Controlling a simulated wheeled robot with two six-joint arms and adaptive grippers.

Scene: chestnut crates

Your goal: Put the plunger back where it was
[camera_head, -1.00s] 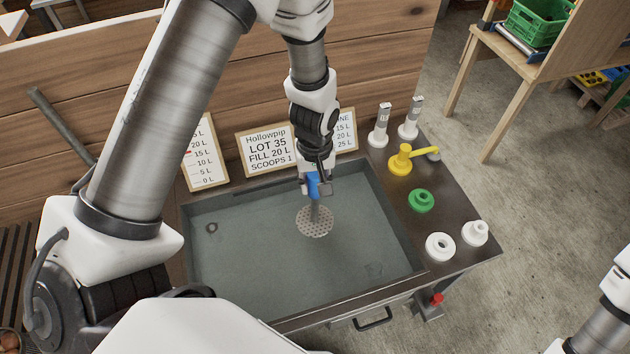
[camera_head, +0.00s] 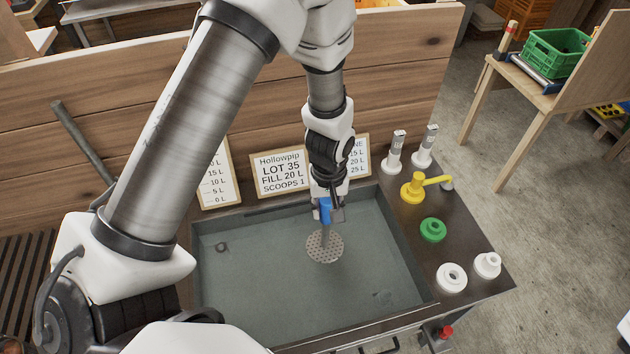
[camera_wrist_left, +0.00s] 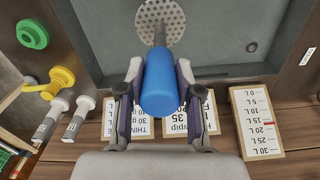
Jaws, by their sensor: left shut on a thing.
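The plunger has a blue handle, a grey shaft and a round perforated disc (camera_head: 325,247). My left gripper (camera_head: 328,203) is shut on the blue handle. In the left wrist view the handle (camera_wrist_left: 160,88) sits between the two fingers, with the disc (camera_wrist_left: 160,18) beyond it. The plunger hangs roughly upright over the sunken grey basin (camera_head: 250,290); I cannot tell whether the disc touches the basin floor. My right gripper is out of view.
Signs (camera_head: 280,172) stand along the basin's back edge. On the right ledge are two white-grey cylinders, a yellow tap-like piece (camera_head: 413,188), a green ring piece (camera_head: 432,230) and two white pieces (camera_head: 451,277). A wooden wall (camera_head: 400,60) stands behind. The basin floor looks mostly clear.

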